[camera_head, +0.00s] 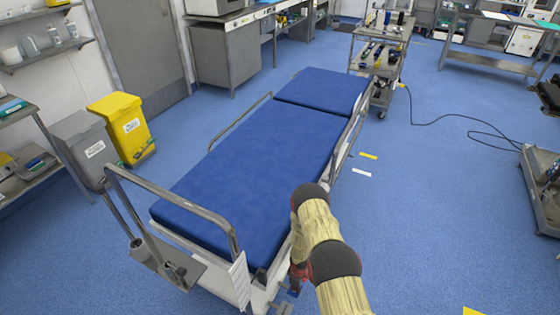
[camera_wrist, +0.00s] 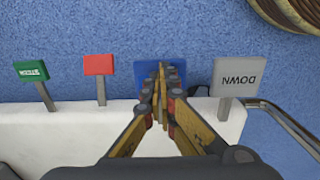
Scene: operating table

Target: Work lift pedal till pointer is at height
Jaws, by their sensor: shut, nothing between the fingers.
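The operating table (camera_head: 262,132) with its blue mattress stands in the middle of the head view. In the wrist view a row of pedals sticks out from the white base (camera_wrist: 60,135): a green one marked STEER (camera_wrist: 31,71), a red one (camera_wrist: 98,65), a blue one (camera_wrist: 141,76) and a grey one marked DOWN (camera_wrist: 235,76). My gripper (camera_wrist: 161,70) is shut and empty, its fingertips in front of the blue pedal and covering its middle. I cannot tell whether they touch it. The gripper (camera_head: 297,280) is low at the table's near end in the head view. I cannot make out a height pointer.
A white panel (camera_head: 240,282) hangs at the table's near end, beside a metal rail (camera_head: 172,204). Yellow (camera_head: 125,125) and grey bins (camera_head: 88,150) stand left. A trolley (camera_head: 383,50) stands behind. Open floor lies to the right, with a black cable (camera_head: 440,118).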

